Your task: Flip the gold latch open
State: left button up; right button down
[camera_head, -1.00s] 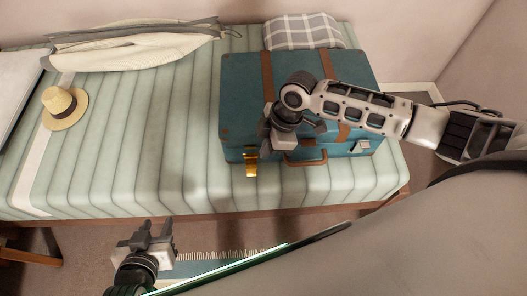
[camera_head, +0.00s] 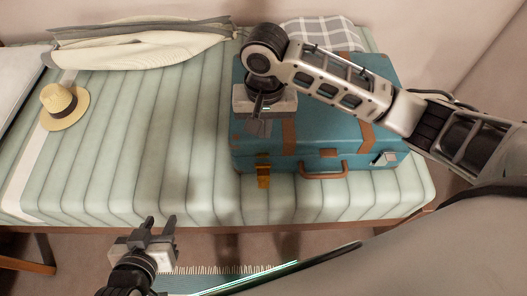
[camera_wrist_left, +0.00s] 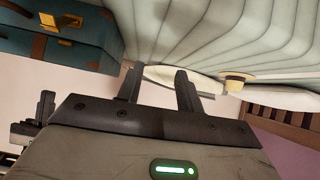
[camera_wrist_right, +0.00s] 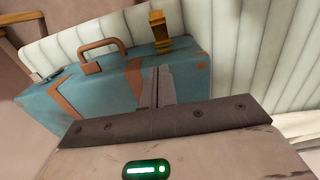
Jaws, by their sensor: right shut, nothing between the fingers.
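The gold latch (camera_head: 263,177) is on the front left of the blue suitcase (camera_head: 345,115), which lies flat on the bed. Its gold part hangs down the suitcase's front. The latch also shows in the right wrist view (camera_wrist_right: 162,30), beyond the fingertips, and at the top left of the left wrist view (camera_wrist_left: 63,20). My right gripper (camera_head: 257,108) is shut and empty above the left part of the lid, behind the latch and apart from it. Its closed fingers show in the right wrist view (camera_wrist_right: 157,72). My left gripper (camera_head: 160,221) is open and empty in front of the bed.
A silver latch (camera_head: 384,159) and a brown handle (camera_head: 323,172) are on the suitcase front. A checked pillow (camera_head: 325,33) lies behind it. The bed's middle left is clear.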

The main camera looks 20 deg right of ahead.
jog(key=b, duration=0.1)
send_over(265, 175)
jog(key=w, duration=0.2)
jog(key=f, duration=1)
jog(key=shift+s+d+f, duration=0.1)
jog(key=shift+s+d, duration=0.05)
jog(key=shift+d, duration=0.15)
jog(key=shift+s+a+f, duration=0.25)
jog(key=shift+s+f, duration=0.5)
jog(key=shift+s, duration=0.05)
jog(key=shift+s+a+f, duration=0.1)
jog(key=shift+s+f, duration=0.25)
jog(key=shift+f, duration=0.05)
pick_arm(q)
jog(key=shift+w+d+f, duration=0.1)
jog(key=shift+w+d, duration=0.05)
jog(key=shift+d, duration=0.05)
jog(key=shift+f, duration=0.1)
